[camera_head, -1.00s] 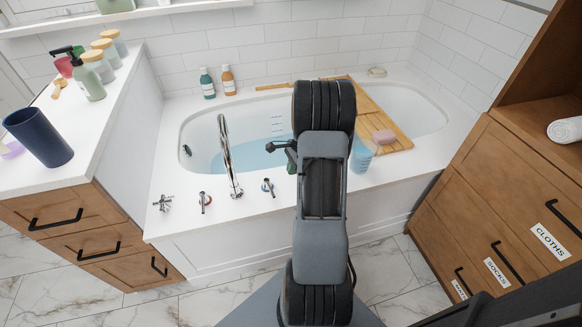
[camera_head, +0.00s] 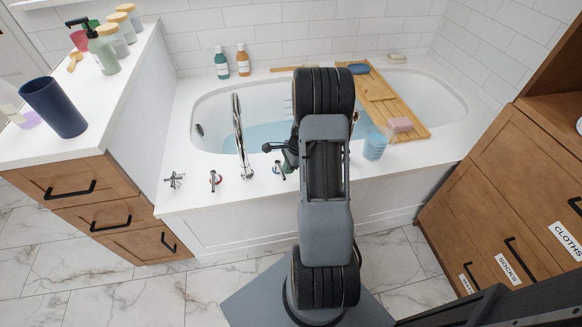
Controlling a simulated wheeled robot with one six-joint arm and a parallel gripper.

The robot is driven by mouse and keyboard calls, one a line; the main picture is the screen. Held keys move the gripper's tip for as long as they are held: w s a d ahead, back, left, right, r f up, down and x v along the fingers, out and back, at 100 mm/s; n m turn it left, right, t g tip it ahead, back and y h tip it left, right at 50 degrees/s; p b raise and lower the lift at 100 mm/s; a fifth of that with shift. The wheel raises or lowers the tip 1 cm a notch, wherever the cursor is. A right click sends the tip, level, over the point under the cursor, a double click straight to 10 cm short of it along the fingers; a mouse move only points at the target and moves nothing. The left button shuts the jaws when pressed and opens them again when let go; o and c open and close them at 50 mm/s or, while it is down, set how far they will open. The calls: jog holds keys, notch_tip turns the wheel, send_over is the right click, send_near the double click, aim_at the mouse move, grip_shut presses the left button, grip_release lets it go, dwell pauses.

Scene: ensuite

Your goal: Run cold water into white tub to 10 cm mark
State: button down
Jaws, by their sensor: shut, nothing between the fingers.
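The white tub (camera_head: 447,92) is set in a white surround and holds light blue water (camera_head: 265,134). Its depth marks (camera_head: 287,106) are mostly hidden by my arm, so I cannot read the level. A tall chrome spout (camera_head: 240,140) arches over the near rim; I cannot tell whether water runs from it. On the near ledge are a cross-shaped tap handle (camera_head: 174,181), a lever handle (camera_head: 215,180) and another small handle (camera_head: 279,169) right of the spout. My gripper (camera_head: 270,147) is shut and empty, pointing left, just above that right handle in the picture; contact is unclear.
A wooden bath tray (camera_head: 378,92) with a pink soap (camera_head: 400,124) spans the tub. A blue cup (camera_head: 375,145) stands by the near rim. Teal (camera_head: 222,65) and orange (camera_head: 243,62) bottles stand behind. A counter (camera_head: 120,100) is at left, drawers (camera_head: 500,210) at right.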

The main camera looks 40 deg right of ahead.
jog(key=shift+w+a+r+m+p, duration=0.1)
jog(key=shift+a+m+p, duration=0.55)
jog(key=shift+a, duration=0.1)
jog(key=shift+m+t, duration=0.25)
jog(key=shift+t, duration=0.05)
jog(key=shift+a+f, duration=0.15)
jog(key=shift+f, duration=0.1)
